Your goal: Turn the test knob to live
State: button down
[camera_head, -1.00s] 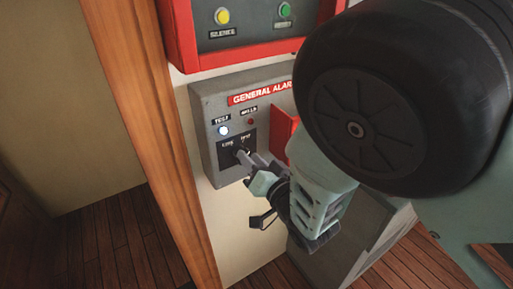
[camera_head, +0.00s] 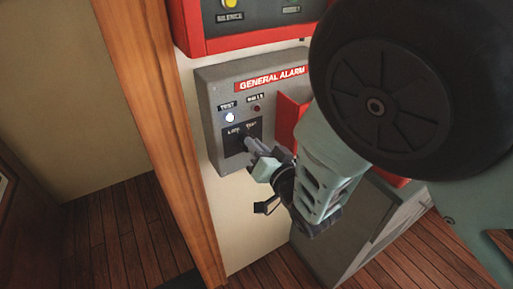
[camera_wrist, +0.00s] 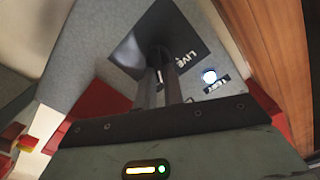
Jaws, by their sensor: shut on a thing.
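The grey general alarm box (camera_head: 208,100) is on the wall in the head view, with a red "GENERAL ALARM" label. The test knob (camera_wrist: 158,52) is dark and sits on a black plate (camera_head: 231,146) marked LIVE and TEST. My gripper (camera_head: 247,141) is at this plate, its fingers shut on the knob. In the wrist view the two fingers (camera_wrist: 158,80) close around the knob, with the LIVE mark just to its right. The fingers hide part of the knob, so its exact pointing is hard to tell. The white TEST lamp (camera_head: 230,118) is lit.
A dark red BELLS lamp (camera_head: 256,109) is right of the TEST lamp. A red flap (camera_head: 291,117) sticks out right of the knob, close to my arm. A red-framed panel (camera_head: 190,28) is above. A wooden post (camera_head: 168,130) stands left.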

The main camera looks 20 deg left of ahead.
jog(key=shift+s+a+f+n+b, duration=0.1)
jog(key=shift+s+n+b, duration=0.05)
jog(key=shift+n+b, duration=1.85)
jog(key=shift+s+a+r+n+b, duration=0.1)
jog(key=shift+n+b, duration=1.55)
jog(key=shift+n, duration=0.7)
jog(key=shift+s+a+f+n+b, duration=0.1)
jog(key=shift+s+n+b, duration=0.05)
jog(key=shift+n+b, duration=1.85)
jog(key=shift+n, duration=0.35)
jog(key=c, duration=1.5)
grip_release()
